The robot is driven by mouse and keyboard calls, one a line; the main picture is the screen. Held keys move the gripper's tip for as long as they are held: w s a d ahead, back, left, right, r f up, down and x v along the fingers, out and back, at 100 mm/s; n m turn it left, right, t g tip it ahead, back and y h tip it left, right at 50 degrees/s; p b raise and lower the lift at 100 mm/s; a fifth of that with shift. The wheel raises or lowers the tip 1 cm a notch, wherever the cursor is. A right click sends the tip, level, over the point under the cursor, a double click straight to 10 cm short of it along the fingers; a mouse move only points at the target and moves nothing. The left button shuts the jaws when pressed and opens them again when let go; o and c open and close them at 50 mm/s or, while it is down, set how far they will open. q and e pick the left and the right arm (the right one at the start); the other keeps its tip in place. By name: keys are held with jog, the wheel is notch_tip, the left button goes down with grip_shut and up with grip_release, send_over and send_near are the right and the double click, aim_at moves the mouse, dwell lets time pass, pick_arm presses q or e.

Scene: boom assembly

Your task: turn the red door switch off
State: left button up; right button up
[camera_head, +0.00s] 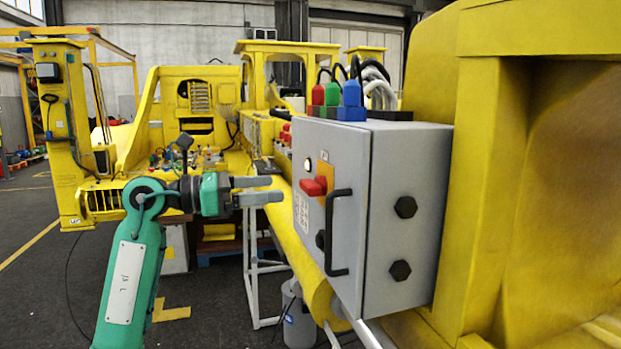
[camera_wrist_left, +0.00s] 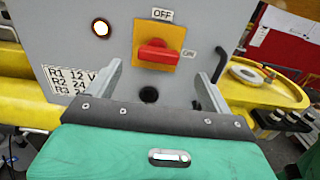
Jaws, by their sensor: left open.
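The red door switch (camera_head: 313,186) is on the door of the grey control box (camera_head: 337,147). In the left wrist view the red switch (camera_wrist_left: 157,54) lies horizontal on a yellow plate (camera_wrist_left: 181,38), with an OFF label (camera_wrist_left: 162,14) above and an ON label (camera_wrist_left: 190,53) at its right. My left gripper (camera_head: 276,190) is open and empty, to the left of the switch and apart from it. In the left wrist view the spread fingers of the left gripper (camera_wrist_left: 167,68) frame the switch from below. My right gripper is not in view.
A black door handle (camera_head: 334,232) stands out right of the switch. A round white light (camera_head: 308,164) is above it. Red, green and blue plugs (camera_head: 335,97) with cables top the box. A yellow boom (camera_head: 302,255) runs below, and yellow structure (camera_head: 480,190) closes the right side.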

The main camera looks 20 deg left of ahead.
aim_at(303, 184)
pick_arm(q)
jog(key=p+x, duration=0.2)
jog(key=x, duration=0.6)
jog(key=shift+w, duration=0.2)
jog(key=shift+w+d+p, duration=0.2)
jog(key=shift+d+p, duration=0.1)
jog(key=shift+p, duration=0.05)
jog(key=shift+f, duration=0.1)
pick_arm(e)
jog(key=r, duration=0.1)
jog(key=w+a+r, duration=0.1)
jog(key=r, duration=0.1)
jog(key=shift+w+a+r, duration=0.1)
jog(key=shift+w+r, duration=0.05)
pick_arm(q)
jog(key=c, duration=1)
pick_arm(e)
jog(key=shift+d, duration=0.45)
